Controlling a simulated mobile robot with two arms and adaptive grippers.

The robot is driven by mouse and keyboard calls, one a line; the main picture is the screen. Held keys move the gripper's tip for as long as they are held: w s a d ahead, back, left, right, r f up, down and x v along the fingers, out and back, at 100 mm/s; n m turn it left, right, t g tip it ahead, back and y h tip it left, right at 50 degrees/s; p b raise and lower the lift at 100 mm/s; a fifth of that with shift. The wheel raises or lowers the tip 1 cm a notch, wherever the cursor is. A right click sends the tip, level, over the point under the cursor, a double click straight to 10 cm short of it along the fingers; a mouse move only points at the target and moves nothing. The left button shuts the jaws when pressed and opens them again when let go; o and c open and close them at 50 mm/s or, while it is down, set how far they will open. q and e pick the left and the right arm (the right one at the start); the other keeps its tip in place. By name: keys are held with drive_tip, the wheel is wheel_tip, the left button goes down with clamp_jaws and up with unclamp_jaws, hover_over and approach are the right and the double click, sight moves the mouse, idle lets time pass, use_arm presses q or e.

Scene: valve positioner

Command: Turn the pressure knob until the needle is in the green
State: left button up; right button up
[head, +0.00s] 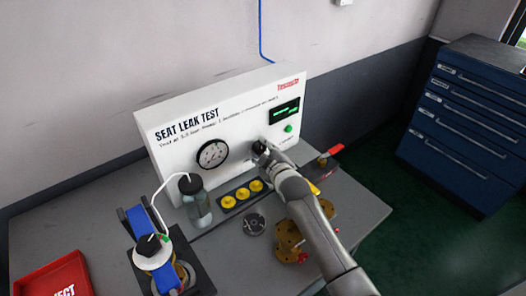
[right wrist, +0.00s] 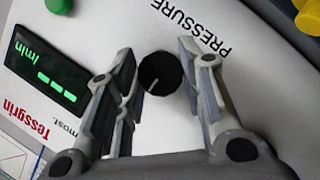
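The pressure knob (right wrist: 160,73) is a round black knob with a pale pointer line, under the printed word PRESSURE on the white seat leak test panel (head: 176,152). In the right wrist view my right gripper (right wrist: 157,62) is open, with one finger on each side of the knob. I cannot tell whether either finger touches it. In the head view the right gripper (head: 262,150) hides the knob. The round dial gauge (head: 212,153) is on the panel left of the gripper. Its needle and any green band are too small to read. My left gripper is not in view.
A bottle with a tube (head: 197,203), a tray of yellow caps (head: 229,203) and a metal disc (head: 254,224) stand before the panel. A blue clamped valve (head: 139,222) and red bin (head: 52,283) are left. Brass parts with red handles are around my right arm.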

drive_tip(key=shift+c, duration=1.2)
drive_tip(key=shift+r+m+p, duration=0.15)
drive_tip(key=shift+m+p, duration=0.35)
drive_tip(key=shift+p, duration=0.25)
drive_tip(key=shift+m+g+p, duration=0.4)
drive_tip(key=shift+p, duration=0.05)
drive_tip(key=shift+d+m+y, duration=0.1)
drive_tip(key=shift+m+y, duration=0.4)
drive_tip(key=shift+m+g+y, duration=0.5)
drive_tip(key=shift+m+g, duration=0.2)
drive_tip(key=shift+m, duration=0.3)
drive_tip(key=o, duration=1)
drive_tip(key=shift+o, duration=0.2)
